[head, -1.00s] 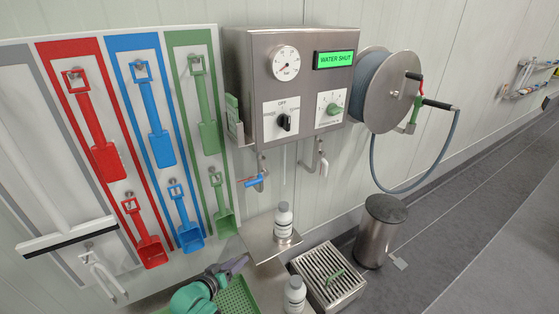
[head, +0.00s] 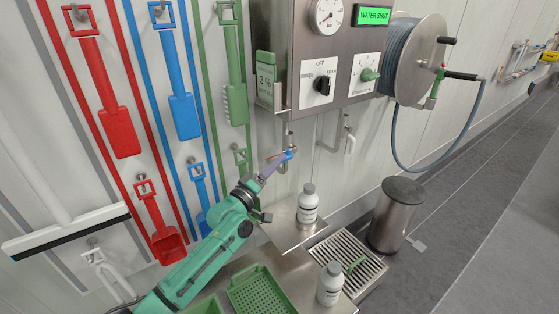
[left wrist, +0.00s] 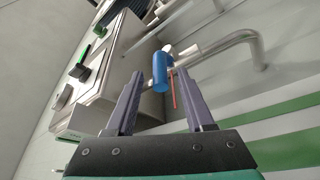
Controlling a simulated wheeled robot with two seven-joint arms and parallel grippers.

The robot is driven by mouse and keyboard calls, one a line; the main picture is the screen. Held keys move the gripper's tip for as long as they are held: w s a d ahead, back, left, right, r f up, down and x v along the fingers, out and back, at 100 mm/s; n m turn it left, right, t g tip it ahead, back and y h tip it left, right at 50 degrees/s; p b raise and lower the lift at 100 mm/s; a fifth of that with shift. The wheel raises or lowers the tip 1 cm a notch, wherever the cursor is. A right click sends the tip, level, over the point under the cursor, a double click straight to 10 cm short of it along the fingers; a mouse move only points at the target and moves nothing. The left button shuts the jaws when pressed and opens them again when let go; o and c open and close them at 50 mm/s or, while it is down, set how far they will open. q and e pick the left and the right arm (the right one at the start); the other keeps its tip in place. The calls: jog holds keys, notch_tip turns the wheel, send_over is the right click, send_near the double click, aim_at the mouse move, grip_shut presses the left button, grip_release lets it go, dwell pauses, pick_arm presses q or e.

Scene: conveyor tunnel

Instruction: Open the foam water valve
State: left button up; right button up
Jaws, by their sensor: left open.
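The foam water valve has a blue lever handle (head: 287,155) on a pipe below the steel control box (head: 312,60). The box's green display (head: 374,15) reads WATER SHUT. My left gripper (head: 276,167) is raised to the handle, its fingers pointing up and right at it. In the left wrist view the blue handle (left wrist: 160,72) shows between the tips of the two open fingers (left wrist: 158,80). I cannot tell whether either finger touches it. The fingers partly hide the handle and pipe in the head view. My right gripper is out of view.
A white bottle (head: 307,204) stands on a small steel shelf right of my gripper. A second pipe (head: 347,142) hangs to the right. Coloured tools hang left.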

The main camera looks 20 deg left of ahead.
pick_arm(q)
jog(key=shift+x, duration=1.15)
jog(key=shift+s, duration=0.1)
grip_shut()
jog(key=shift+f, duration=0.1)
dwell(0.3)
